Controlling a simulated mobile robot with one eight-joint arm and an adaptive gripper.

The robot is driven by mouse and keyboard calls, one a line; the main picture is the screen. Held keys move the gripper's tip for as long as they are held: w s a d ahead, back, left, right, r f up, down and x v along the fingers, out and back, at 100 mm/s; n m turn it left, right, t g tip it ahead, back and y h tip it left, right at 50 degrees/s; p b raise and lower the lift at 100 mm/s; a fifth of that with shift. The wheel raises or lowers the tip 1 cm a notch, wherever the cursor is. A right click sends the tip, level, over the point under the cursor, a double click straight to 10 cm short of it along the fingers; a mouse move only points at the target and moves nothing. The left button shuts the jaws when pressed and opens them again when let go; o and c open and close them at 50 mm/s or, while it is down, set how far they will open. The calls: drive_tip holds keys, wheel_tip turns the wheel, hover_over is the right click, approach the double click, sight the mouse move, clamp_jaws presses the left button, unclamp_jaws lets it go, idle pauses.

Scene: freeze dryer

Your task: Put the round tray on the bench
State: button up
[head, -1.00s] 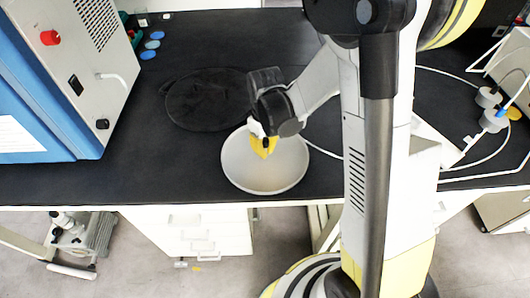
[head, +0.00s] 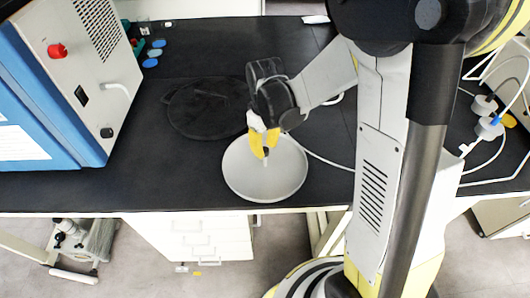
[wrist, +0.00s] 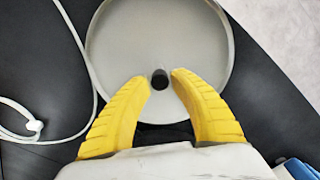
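The round tray (head: 240,178) is a shallow light-grey disc with a short upright stem and black knob (head: 266,152) at its centre. It appears to rest flat on the black bench (head: 130,185), close to the front edge. My gripper (head: 264,153) is directly above the tray's middle, pointing down. In the wrist view, the two yellow fingers (wrist: 161,79) stand apart on either side of the knob (wrist: 159,79), with a thin gap showing at each side.
A black round pad or lid (head: 205,108) lies behind the tray. A blue and white machine (head: 85,80) stands at the left. Blue and green caps (head: 151,62) lie beyond it. A white tube (head: 325,163) crosses the bench at the right. Bench left of the tray is clear.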

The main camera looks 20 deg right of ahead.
wheel_tip(320, 180, up, 7)
drive_tip(key=shift+s+f+p, duration=0.1)
drive_tip(key=shift+f+p, duration=0.1)
drive_tip(key=shift+p, duration=0.7)
drive_tip(key=s+r+m+t, duration=0.5)
drive_tip(key=s+r+t, duration=0.2)
drive_tip(key=s+r, duration=0.5)
drive_tip(key=shift+s+r, duration=0.2)
drive_tip(key=shift+s, duration=0.05)
drive_tip(key=shift+a, duration=0.1)
